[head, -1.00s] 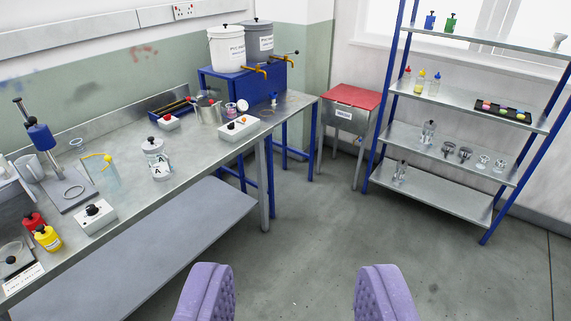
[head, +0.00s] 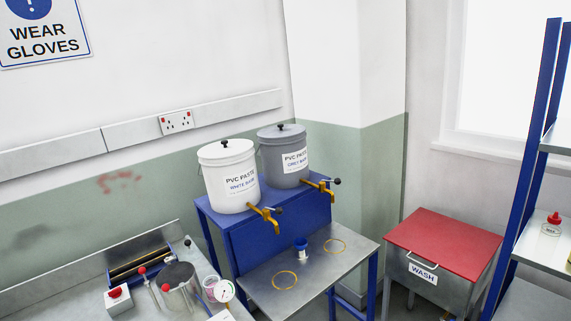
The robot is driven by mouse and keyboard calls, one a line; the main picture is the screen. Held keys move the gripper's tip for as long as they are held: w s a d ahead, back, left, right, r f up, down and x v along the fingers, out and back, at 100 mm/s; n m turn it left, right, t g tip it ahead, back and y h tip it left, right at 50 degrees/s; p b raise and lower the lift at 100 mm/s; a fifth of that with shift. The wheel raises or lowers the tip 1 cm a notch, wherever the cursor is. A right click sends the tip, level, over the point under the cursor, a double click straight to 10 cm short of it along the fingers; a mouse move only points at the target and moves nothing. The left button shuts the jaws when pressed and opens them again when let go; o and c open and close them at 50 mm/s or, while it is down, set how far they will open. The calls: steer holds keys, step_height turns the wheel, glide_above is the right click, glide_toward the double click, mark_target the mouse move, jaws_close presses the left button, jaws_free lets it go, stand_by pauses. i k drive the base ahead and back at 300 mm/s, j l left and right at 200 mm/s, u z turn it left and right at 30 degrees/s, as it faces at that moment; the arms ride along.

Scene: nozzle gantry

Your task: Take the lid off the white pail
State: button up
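The white pail (head: 231,183) stands on a blue stand, labelled PVC paste white base, with a brass tap at its lower front. Its white lid (head: 226,151) sits on top and carries a small black knob (head: 224,143). The grey pail (head: 286,160) stands close at its right, with its own lid and knob on. My gripper does not show in the head view now, so its state is hidden.
The blue stand (head: 272,236) has a lower metal shelf with two yellow rings and a small blue-topped item (head: 301,248). A red-topped wash bin (head: 445,247) stands at right, beside a blue-framed shelf (head: 540,150). A cluttered bench (head: 75,299) fills the lower left.

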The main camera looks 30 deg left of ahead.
mark_target(234, 148)
steer(key=i+l+u, duration=0.15)
steer(key=i, duration=0.3)
steer(key=i+u, duration=0.15)
steer(key=i, duration=0.35)
steer(key=i+l+u, duration=0.15)
steer(key=i, duration=0.3)
steer(key=i+l+u, duration=0.15)
steer(key=i+u, duration=0.15)
steer(key=u, duration=0.15)
steer(key=i+l+u, duration=0.2)
steer(key=u, duration=0.25)
steer(key=i+l+u, duration=0.25)
steer(key=u, duration=0.25)
steer(key=i+l+u, duration=0.15)
steer(key=l+u, duration=0.75)
steer(key=i+l+u, duration=0.45)
steer(key=l, duration=0.15)
steer(key=i+l+u, duration=0.1)
steer(key=l+u, duration=0.15)
steer(key=l, duration=0.1)
